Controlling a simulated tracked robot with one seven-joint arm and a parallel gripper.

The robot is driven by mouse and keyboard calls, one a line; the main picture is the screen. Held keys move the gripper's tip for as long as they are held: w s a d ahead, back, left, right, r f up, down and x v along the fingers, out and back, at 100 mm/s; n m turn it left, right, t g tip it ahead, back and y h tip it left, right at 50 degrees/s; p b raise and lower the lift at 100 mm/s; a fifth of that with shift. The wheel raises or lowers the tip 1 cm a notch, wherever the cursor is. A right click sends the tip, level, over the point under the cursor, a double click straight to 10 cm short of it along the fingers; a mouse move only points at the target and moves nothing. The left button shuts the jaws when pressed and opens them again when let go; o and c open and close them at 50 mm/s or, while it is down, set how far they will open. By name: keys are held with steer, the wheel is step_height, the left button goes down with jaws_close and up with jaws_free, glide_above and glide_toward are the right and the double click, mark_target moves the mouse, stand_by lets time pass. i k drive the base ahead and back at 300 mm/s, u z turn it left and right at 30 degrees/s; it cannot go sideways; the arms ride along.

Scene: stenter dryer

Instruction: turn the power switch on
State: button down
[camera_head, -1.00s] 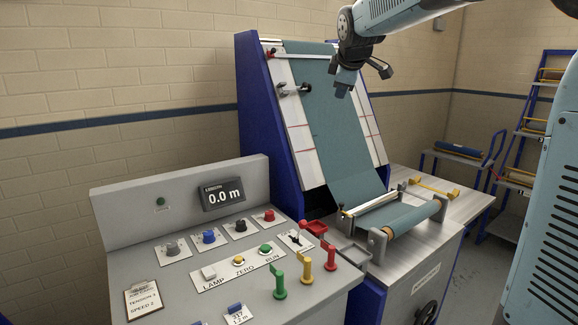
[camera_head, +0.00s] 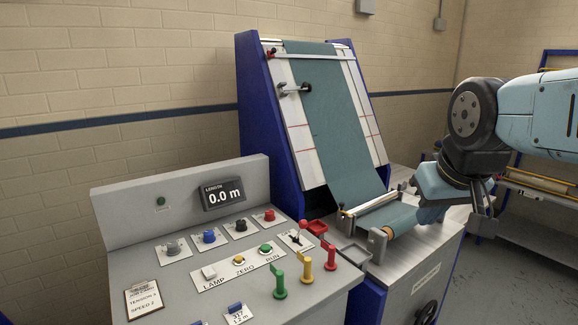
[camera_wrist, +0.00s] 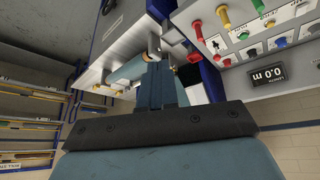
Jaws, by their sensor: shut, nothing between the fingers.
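The control panel (camera_head: 120,228) carries a small toggle switch on a white plate (camera_head: 297,240), right of the green RUN button (camera_head: 265,249). I cannot read a power label on it. The plate shows upside down at the top of the wrist view (camera_wrist: 198,33). My gripper (camera_head: 429,213) is to the right of the panel, by the cloth roller at the machine's front, and apart from the switch. In the wrist view its fingers (camera_wrist: 158,72) are together and empty, pointing toward the roller area.
Green, yellow and red levers (camera_head: 305,267) stand upright at the panel's right edge, near the toggle. The roller (camera_head: 400,228) and machine table lie between my gripper and panel. The display (camera_head: 222,195) reads 0.0 m.

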mark_target(269, 214)
steer(key=k, duration=1.15)
steer(key=u, duration=0.55)
steer(key=i, duration=1.35)
steer(key=u, duration=0.25)
